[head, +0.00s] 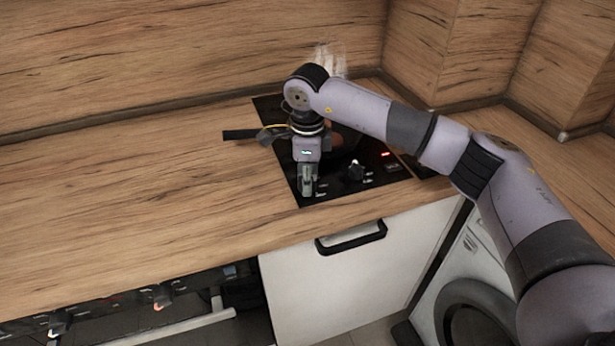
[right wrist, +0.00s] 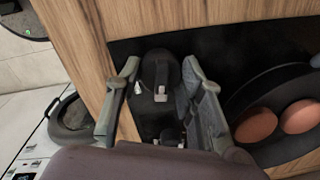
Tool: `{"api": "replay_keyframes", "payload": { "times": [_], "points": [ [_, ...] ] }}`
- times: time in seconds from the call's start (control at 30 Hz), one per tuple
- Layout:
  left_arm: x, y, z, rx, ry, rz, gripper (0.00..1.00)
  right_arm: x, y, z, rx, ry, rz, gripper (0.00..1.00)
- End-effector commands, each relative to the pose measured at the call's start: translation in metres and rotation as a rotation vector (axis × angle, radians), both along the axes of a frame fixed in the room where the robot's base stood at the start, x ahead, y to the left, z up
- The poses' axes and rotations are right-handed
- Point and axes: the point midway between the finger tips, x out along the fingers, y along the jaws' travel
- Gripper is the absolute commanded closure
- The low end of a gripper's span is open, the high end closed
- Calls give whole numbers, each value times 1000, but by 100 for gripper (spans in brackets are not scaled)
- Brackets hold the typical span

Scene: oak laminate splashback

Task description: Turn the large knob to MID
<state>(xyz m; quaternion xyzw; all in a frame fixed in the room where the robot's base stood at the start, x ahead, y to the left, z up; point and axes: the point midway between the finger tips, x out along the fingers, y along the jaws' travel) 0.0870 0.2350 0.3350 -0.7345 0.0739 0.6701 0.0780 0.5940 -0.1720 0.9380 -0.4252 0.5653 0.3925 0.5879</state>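The black cooktop (head: 285,160) has dark knobs along its front edge. In the right wrist view a large black knob (right wrist: 160,72) with a pale pointer mark lies between the fingers of my right gripper (right wrist: 160,75). The fingers are apart on either side of it; whether they touch it is unclear. In the head view my right gripper (head: 308,190) points down over the front left of the cooktop and hides that knob. Another knob (head: 355,170) with a white mark stands to its right. Setting labels are too small to read. My left gripper is out of view.
A dark pan (right wrist: 285,80) holds brown eggs behind the knobs; its handle (head: 240,134) sticks out left. Steam (head: 330,60) rises behind my right arm. A red light (head: 388,154) glows on the cooktop. The wooden counter (head: 130,200) to the left is clear.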

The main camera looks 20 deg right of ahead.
Motion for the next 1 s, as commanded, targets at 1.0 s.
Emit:
{"api": "replay_keyframes", "payload": {
  "times": [1.0],
  "points": [
    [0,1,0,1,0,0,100,-3,2,72,1,-5,1,45]
  ]
}}
